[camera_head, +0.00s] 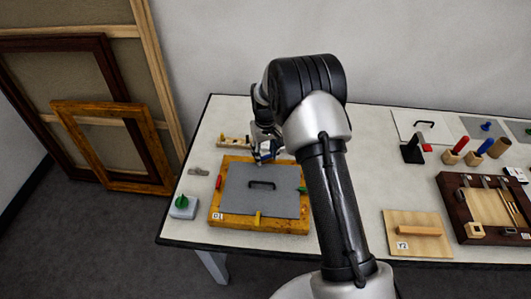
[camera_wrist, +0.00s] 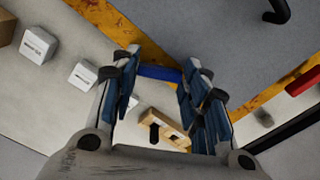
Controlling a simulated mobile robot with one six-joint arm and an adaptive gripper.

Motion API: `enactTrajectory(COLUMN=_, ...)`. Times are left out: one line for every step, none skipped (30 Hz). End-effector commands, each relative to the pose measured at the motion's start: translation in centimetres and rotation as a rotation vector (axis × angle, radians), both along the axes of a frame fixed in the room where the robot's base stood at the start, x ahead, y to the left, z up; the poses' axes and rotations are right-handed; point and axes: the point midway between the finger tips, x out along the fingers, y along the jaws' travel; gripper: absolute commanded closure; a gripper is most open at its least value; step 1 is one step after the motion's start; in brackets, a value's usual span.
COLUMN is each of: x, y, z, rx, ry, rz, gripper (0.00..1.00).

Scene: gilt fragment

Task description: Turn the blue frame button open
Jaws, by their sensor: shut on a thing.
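The orange-gold frame (camera_head: 233,220) lies flat on the table around a grey panel (camera_head: 235,195) with a black handle (camera_head: 262,184). The blue frame button (camera_wrist: 160,73) sits at the frame's edge in the wrist view, between my fingertips. In the head view my gripper (camera_head: 264,155) is over the frame's far edge and hides most of that spot. My gripper (camera_wrist: 162,68) also shows in the wrist view, its blue-padded fingers shut on the blue button. A red button (camera_head: 219,182), a green button (camera_head: 302,189) and a yellow button (camera_head: 257,217) sit on the other sides.
A notched wooden block (camera_wrist: 165,128) lies just beyond the frame, close under my fingers. Two white blocks (camera_wrist: 38,45) (camera_wrist: 83,75) stand nearby. A green knob on a white box (camera_head: 183,206) is left of the frame. A dark tray (camera_head: 465,230) is at right.

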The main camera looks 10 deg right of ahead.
Motion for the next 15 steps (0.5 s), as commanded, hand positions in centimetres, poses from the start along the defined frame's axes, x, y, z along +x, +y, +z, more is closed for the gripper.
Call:
enactTrajectory(x=0.01, y=-0.01, z=0.01, rx=0.000, ry=0.000, rz=-0.044, gripper=0.82)
enactTrajectory(x=0.01, y=-0.01, z=0.01, rx=0.000, ry=0.000, rz=-0.072, gripper=0.82)
enactTrajectory(x=0.01, y=0.00, z=0.01, rx=0.000, ry=0.000, rz=-0.109, gripper=0.82)
enactTrajectory(x=0.01, y=0.00, z=0.01, rx=0.000, ry=0.000, rz=-0.135, gripper=0.82)
enactTrajectory(x=0.01, y=0.00, z=0.01, rx=0.000, ry=0.000, rz=-0.162, gripper=0.82)
enactTrajectory(x=0.01, y=-0.01, z=0.01, rx=0.000, ry=0.000, rz=-0.196, gripper=0.82)
enactTrajectory(x=0.01, y=-0.01, z=0.01, rx=0.000, ry=0.000, rz=-0.221, gripper=0.82)
enactTrajectory(x=0.01, y=-0.01, z=0.01, rx=0.000, ry=0.000, rz=-0.245, gripper=0.82)
enactTrajectory(x=0.01, y=-0.01, z=0.01, rx=0.000, ry=0.000, rz=-0.276, gripper=0.82)
enactTrajectory(x=0.01, y=-0.01, z=0.00, rx=0.000, ry=0.000, rz=-0.299, gripper=0.82)
enactTrajectory(x=0.01, y=-0.01, z=0.00, rx=0.000, ry=0.000, rz=-0.319, gripper=0.82)
enactTrajectory(x=0.01, y=-0.01, z=0.01, rx=0.000, ry=0.000, rz=-0.345, gripper=0.82)
enactTrajectory(x=0.01, y=-0.01, z=0.00, rx=0.000, ry=0.000, rz=-0.365, gripper=0.82)
enactTrajectory(x=0.02, y=-0.01, z=0.00, rx=0.000, ry=0.000, rz=-0.382, gripper=0.82)
enactTrajectory(x=0.02, y=-0.01, z=0.00, rx=0.000, ry=-0.001, rz=-0.404, gripper=0.82)
